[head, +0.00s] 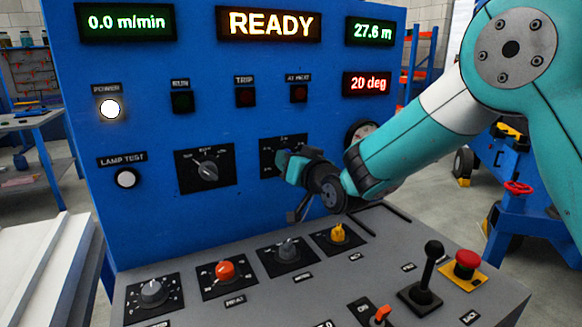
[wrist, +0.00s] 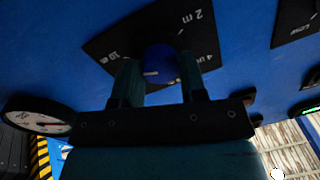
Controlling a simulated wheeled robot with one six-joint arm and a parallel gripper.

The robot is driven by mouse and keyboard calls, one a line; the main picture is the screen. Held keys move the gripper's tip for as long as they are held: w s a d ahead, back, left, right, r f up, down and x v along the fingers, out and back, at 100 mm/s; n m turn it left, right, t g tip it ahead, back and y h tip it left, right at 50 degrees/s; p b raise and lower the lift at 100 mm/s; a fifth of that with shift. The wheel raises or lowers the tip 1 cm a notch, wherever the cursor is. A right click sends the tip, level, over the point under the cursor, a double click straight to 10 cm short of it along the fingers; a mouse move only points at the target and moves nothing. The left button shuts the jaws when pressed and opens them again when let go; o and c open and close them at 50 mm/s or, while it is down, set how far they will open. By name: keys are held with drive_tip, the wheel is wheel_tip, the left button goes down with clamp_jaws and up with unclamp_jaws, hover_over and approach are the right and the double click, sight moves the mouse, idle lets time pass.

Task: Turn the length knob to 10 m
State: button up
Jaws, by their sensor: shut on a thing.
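The length knob (wrist: 160,62) is blue with a short white mark. It sits on a black dial plate (wrist: 145,32) lettered 2 m, 4 m and 10 m, seen turned in the wrist view. My gripper (wrist: 158,72) has one finger on each side of the knob and is shut on it. I cannot tell for sure which label the white mark points to. In the head view my gripper (head: 284,162) is at the black dial plate (head: 268,150) on the upright blue panel, and it hides the knob.
A grey selector knob (head: 207,170) is left of the gripper. A round gauge (head: 360,130) is partly behind my arm. Below, the sloping desk holds several knobs, a black lever (head: 428,270) and a red mushroom button (head: 467,260). Displays read READY, 0.0 m/min, 27.6 m and 20 deg.

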drive_tip(key=shift+f+m, duration=0.15)
drive_tip(key=shift+m, duration=0.45)
drive_tip(key=o, duration=0.9)
drive_tip(key=b+v, duration=0.4)
drive_tip(key=v, duration=1.3)
drive_tip(key=shift+s+d, duration=0.1)
drive_tip(key=shift+s, duration=0.1)
